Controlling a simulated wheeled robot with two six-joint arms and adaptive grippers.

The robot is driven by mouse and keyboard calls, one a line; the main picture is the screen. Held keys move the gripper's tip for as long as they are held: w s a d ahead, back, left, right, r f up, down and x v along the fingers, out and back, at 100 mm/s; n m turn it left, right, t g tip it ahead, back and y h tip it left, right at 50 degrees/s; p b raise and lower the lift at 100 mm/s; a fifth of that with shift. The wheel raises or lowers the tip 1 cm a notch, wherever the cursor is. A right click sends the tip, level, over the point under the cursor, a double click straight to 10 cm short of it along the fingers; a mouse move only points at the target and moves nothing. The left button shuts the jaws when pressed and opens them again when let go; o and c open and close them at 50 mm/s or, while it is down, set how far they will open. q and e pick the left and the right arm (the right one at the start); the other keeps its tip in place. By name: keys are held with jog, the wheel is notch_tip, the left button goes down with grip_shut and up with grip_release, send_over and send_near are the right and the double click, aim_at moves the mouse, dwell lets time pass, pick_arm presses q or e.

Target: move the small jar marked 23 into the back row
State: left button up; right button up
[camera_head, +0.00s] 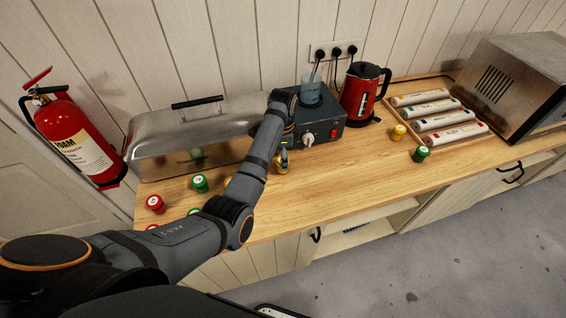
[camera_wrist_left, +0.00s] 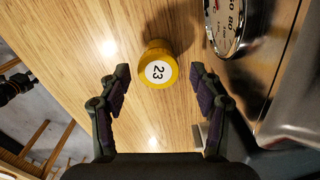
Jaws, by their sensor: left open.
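The small jar marked 23 (camera_wrist_left: 157,72) has a yellow body and a white round label on top, facing the left wrist camera. It stands on the wooden counter. My left gripper (camera_wrist_left: 159,76) is open, with one finger on each side of the jar and visible gaps to both. In the head view my left gripper (camera_head: 283,157) is low over the counter in front of the grey heater box, with a yellow jar (camera_head: 281,168) partly hidden at it. At the left, a red jar (camera_head: 155,204) and a green jar (camera_head: 200,184) stand behind other jars partly covered by my arm.
A steel steamer (camera_head: 190,135) stands behind the jars; its dial (camera_wrist_left: 226,22) is close to my fingers. The heater box (camera_head: 318,120) carries a beaker. A kettle (camera_head: 359,95), yellow jar (camera_head: 398,132), green jar (camera_head: 421,154) and tray of rolls are to the right.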

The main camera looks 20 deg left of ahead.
pick_arm(q)
notch_tip(320, 180, up, 5)
jog(key=shift+f+b, duration=0.2)
jog(key=shift+b, duration=0.2)
notch_tip(320, 180, up, 4)
jog(key=p, duration=0.2)
jog(key=shift+s+r+p, duration=0.1)
jog(key=shift+r+p, duration=0.15)
jog(key=shift+p, duration=0.15)
jog(key=shift+f, duration=0.1)
